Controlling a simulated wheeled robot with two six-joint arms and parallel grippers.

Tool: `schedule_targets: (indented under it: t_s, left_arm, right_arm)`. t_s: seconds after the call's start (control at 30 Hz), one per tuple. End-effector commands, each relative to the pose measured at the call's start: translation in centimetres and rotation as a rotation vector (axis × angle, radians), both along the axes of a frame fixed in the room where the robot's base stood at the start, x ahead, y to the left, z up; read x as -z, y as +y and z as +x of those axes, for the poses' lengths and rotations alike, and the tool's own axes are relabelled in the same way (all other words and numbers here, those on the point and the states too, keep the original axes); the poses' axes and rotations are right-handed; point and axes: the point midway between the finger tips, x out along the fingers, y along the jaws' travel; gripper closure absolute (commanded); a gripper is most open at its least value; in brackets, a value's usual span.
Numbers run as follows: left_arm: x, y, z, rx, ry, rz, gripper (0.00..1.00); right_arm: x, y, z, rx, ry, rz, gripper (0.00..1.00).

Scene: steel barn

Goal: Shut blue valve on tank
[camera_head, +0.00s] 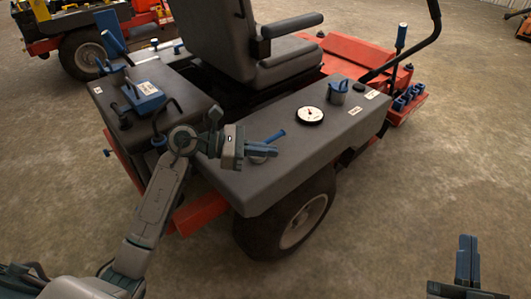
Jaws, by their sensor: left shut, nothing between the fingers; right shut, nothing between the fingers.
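The riding mower's dark grey tank (320,143) carries a small blue valve lever (277,135) on its top, near the left end. My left gripper (274,151) is shut and empty, its blue fingers right beside the lever on the near side. The fingers hide the valve's base in part; I cannot tell whether they touch it. My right gripper (467,258) is shut and empty, low at the right over the bare floor, far from the tank.
A white gauge (309,115) and a blue cap (338,91) sit further right on the tank. The seat (220,35) and its armrest rise behind. A rear wheel (290,220) stands below the tank. Another machine (85,40) is at the upper left. The floor at right is clear.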

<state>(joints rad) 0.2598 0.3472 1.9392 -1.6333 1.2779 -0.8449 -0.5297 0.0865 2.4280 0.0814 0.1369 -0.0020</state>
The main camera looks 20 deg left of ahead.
Motion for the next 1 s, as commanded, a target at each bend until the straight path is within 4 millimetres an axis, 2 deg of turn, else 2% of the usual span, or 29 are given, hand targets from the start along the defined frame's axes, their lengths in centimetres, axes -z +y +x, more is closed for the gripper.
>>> schedule_targets:
  t_s: [0.1, 0.2, 0.77, 0.87, 1.0]
  left_arm:
    - [-0.1, -0.4, -1.3, 0.001, 0.0, 0.0, 1.0]
    - [-0.2, -0.5, -1.7, 0.0, 0.0, 0.0, 1.0]
    - [-0.2, -0.7, -2.0, 0.001, 0.005, -0.015, 1.0]
    - [-0.8, -1.5, -3.1, 0.009, 0.043, -0.112, 1.0]
    - [-3.3, -3.0, -6.6, 0.035, 0.195, -0.443, 1.0]
  right_arm:
    - [0.4, 0.0, 0.1, 0.0, 0.024, 0.001, 1.0]
    - [0.6, 0.0, 0.1, -0.001, 0.032, 0.002, 1.0]
    - [0.6, 0.0, 0.1, -0.001, 0.034, 0.002, 1.0]
    - [0.6, 0.0, 0.1, -0.001, 0.033, 0.002, 1.0]
    - [0.6, 0.0, 0.1, -0.001, 0.033, 0.002, 1.0]
